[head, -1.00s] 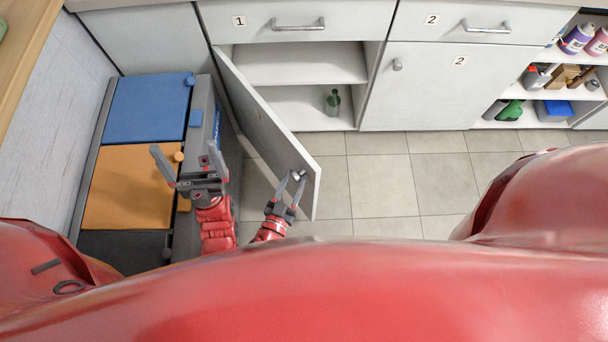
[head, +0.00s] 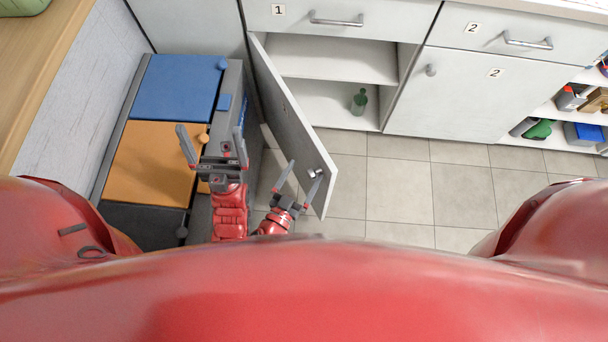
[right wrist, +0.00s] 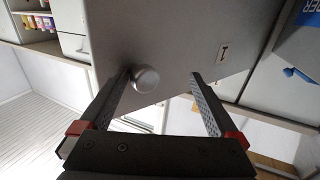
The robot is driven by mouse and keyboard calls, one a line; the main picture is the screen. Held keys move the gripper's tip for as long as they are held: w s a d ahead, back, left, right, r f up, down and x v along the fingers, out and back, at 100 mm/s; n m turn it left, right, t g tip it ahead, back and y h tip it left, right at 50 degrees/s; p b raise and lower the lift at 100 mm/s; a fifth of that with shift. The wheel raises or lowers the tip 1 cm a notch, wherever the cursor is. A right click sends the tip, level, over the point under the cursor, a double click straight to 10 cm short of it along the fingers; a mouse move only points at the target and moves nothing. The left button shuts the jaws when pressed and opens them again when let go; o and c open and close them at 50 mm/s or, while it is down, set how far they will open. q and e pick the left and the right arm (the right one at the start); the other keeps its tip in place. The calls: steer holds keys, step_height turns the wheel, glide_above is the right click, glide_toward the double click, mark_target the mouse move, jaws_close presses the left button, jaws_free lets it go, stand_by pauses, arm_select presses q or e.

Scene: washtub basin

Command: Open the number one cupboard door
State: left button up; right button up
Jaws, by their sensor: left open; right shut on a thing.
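The number one cupboard door (head: 290,115) stands swung well open, hinged at its left. Its round knob (head: 317,173) is near the free edge; in the right wrist view the knob (right wrist: 146,79) sits beside the left finger. My right gripper (head: 304,168) is at the door's outer face. Its fingers are spread, with a clear gap between the knob and the other finger. I cannot tell whether the near finger touches the knob. My left gripper (head: 211,134) is open and empty, above the bins left of the door.
A bin unit with blue (head: 173,86) and orange (head: 152,163) lids stands left of the door. A green bottle (head: 360,102) is inside the open cupboard. The number two cupboard (head: 462,95) is shut. Tiled floor (head: 400,190) right of the door is clear.

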steer(key=shift+r, duration=0.1)
steer(key=s+r+p, duration=0.2)
steer(key=s, duration=0.6)
steer(key=s+r+p, duration=0.2)
steer(key=s+p, duration=0.1)
steer(key=s, duration=0.5)
steer(key=shift+d+r, duration=0.15)
steer(key=shift+r, duration=0.25)
steer(key=shift+s, duration=0.1)
